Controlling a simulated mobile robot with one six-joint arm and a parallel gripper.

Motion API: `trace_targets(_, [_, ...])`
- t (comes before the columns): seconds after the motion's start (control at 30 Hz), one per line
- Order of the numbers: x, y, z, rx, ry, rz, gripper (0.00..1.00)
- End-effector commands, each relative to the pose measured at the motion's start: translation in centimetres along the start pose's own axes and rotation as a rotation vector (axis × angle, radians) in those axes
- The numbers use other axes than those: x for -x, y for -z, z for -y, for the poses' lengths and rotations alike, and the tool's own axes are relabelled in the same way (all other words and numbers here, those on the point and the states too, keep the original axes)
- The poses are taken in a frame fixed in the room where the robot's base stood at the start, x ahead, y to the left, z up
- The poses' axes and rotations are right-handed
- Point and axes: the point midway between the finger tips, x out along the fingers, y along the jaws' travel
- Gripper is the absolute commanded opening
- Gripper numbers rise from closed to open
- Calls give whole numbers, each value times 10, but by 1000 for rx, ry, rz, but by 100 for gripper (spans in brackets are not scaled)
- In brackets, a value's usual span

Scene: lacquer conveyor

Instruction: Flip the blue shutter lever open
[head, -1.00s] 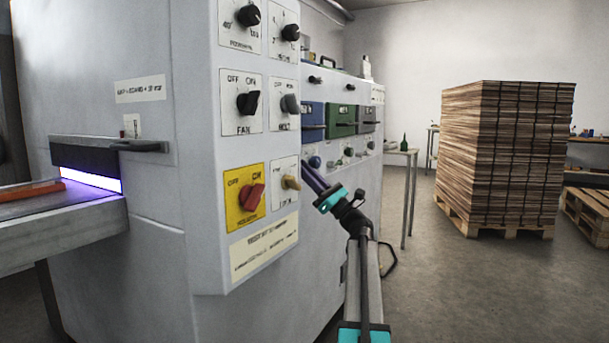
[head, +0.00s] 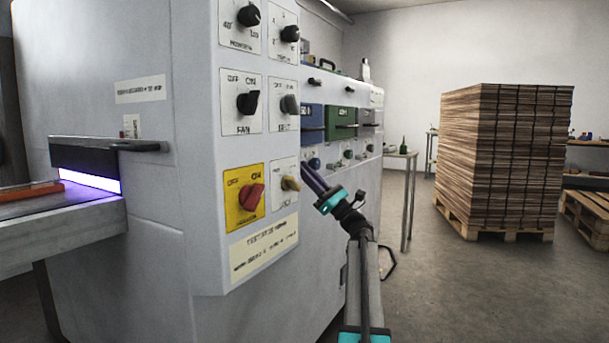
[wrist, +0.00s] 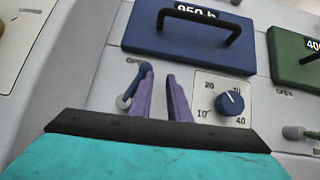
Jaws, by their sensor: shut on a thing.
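The blue shutter lever (wrist: 134,84) is a short blue handle with a pale round end, below the blue panel in the wrist view. It stands tilted beside the word OPEN. My gripper (wrist: 160,82) has two purple fingers at it. The left finger overlaps the lever and partly hides it; the fingers are shut on it, though a gap shows between their tips.
A blue dial (wrist: 230,104) sits just right of the fingers. The blue panel (wrist: 180,42) with a black handle is above, and a green panel (wrist: 298,60) to the right. The control cabinet (head: 205,215) stands close left of my arm. Open floor lies right, before a pallet stack (head: 505,160).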

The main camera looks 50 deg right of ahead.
Motion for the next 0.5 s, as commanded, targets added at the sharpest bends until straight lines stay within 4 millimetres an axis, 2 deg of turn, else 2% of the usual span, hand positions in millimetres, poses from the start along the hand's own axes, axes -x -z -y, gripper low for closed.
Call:
trace_targets(0.03, [-4,2,10,-1,14,3,0])
trace_targets(0.37, [15,17,23,-1,10,-6,0])
trace_targets(0.5, [26,12,29,-1,11,-7,0])
